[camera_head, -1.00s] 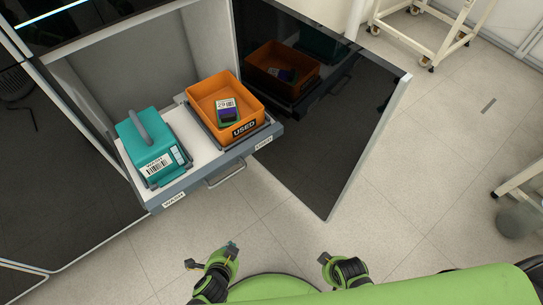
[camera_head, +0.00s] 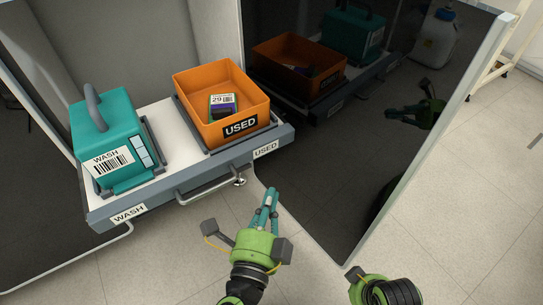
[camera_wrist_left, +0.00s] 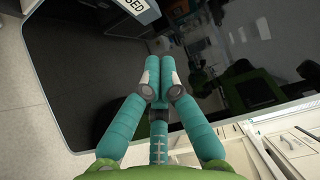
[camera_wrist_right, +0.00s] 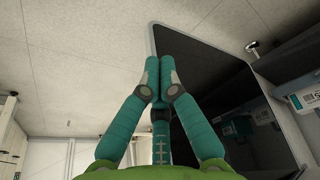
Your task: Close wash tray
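The wash tray (camera_head: 168,128) is a white drawer with a grey-blue front. It is pulled out of the cabinet, with WASH and USED labels and a grey bar handle (camera_head: 215,184) on its front. A teal WASH box (camera_head: 104,140) with a grey handle stands on its left part. An orange USED bin (camera_head: 213,112) holding a labelled cartridge (camera_head: 222,104) stands on its right. My left gripper (camera_head: 270,194) has its fingers together, empty, in front of the tray and right of the handle, apart from it. My right gripper (camera_wrist_right: 157,63) is shut and empty; its fingers are hidden in the head view.
A glossy black cabinet door (camera_head: 340,150) stands open to the right of the tray and reflects the tray and an arm. Its pale edge (camera_head: 440,140) runs towards me. A white cart frame (camera_head: 497,65) stands at the far right.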

